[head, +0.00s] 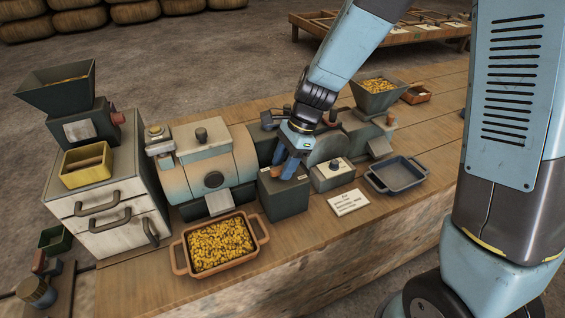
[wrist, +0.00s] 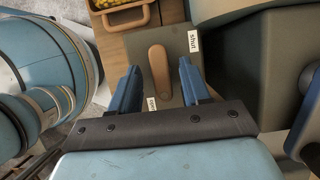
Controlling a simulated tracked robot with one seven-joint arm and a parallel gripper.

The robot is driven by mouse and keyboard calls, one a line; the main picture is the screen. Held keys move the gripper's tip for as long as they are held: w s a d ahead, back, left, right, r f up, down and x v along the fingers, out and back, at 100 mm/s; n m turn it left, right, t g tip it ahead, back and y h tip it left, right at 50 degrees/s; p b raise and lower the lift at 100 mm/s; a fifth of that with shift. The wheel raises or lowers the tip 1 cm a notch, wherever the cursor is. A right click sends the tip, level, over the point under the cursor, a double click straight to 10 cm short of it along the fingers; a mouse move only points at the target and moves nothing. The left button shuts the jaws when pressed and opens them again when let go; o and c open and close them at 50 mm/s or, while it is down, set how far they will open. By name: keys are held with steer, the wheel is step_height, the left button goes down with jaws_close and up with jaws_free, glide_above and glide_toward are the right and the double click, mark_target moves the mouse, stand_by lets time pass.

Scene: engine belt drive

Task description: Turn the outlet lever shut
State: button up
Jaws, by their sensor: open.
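The outlet lever (wrist: 159,68) is a tan-orange handle on top of a dark grey box (wrist: 172,30) in the wrist view. Its narrower end points down the picture, beside a partly hidden white label (wrist: 151,103). A label reading "shut" (wrist: 193,41) lies to the lever's right. My gripper (wrist: 158,72) is open, with one blue finger on each side of the lever and a visible gap to both. In the head view my gripper (head: 287,166) is just over the grey box (head: 284,200), and the lever is mostly hidden there.
A tan tray of yellow pieces (head: 265,232) stands at the bench's front edge. A rounded machine (head: 190,180) is left of the box, and a small box with a dark knob (head: 333,178) is right. A blue-grey empty tray (head: 372,182) and a white card (head: 349,203) lie farther right.

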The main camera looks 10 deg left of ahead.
steer(key=shift+c, duration=0.3)
jaws_close()
steer(key=shift+a, duration=0.2)
steer(key=shift+d, duration=0.15)
